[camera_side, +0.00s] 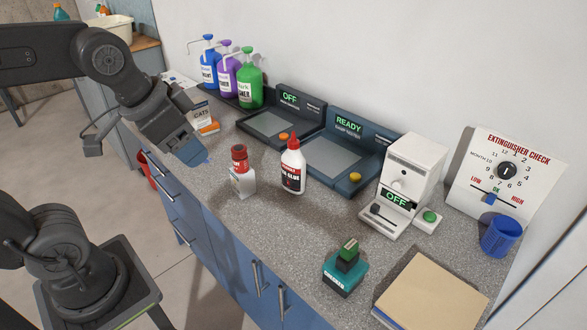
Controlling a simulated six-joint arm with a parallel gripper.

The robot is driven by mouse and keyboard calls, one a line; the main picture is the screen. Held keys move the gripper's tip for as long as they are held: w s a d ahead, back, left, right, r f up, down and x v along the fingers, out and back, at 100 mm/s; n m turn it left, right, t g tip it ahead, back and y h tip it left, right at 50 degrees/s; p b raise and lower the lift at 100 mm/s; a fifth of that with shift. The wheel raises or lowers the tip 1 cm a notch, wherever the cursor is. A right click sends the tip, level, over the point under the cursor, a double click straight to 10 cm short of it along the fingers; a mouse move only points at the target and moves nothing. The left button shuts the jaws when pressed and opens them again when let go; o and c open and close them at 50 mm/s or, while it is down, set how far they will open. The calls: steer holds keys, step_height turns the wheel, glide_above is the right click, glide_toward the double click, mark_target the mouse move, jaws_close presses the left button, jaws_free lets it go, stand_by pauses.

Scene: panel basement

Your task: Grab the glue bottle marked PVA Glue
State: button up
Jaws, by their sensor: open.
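A white glue bottle (293,168) with a red pointed cap stands upright on the grey counter. Its dark label shows the word GLUE; the word above it is too small to read surely. My gripper (203,160) is left of the bottle, above the counter's front edge, pointing down and to the right. It is open and apart from the bottle, with nothing seen between its jaws. A red-capped white container (242,175) stands between my gripper and the glue bottle.
Several pump bottles (249,80) stand at the back left. Two dark devices (345,158) lie behind the glue bottle. A white device (406,185), green stamp (346,268), blue cup (502,237) and tan board (432,293) are to the right. The counter (275,225) before the bottle is clear.

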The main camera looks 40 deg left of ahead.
steer(key=w+r+m+g, duration=0.2)
steer(key=w+r+m, duration=0.2)
steer(key=w+m, duration=0.6)
steer(key=m+g, duration=0.3)
steer(key=m, duration=0.4)
glide_above(294, 132)
step_height(294, 132, down, 4)
step_height(294, 132, down, 14)
steer(key=shift+r, duration=0.15)
steer(key=shift+c, duration=0.2)
jaws_close()
steer(key=shift+r, duration=0.1)
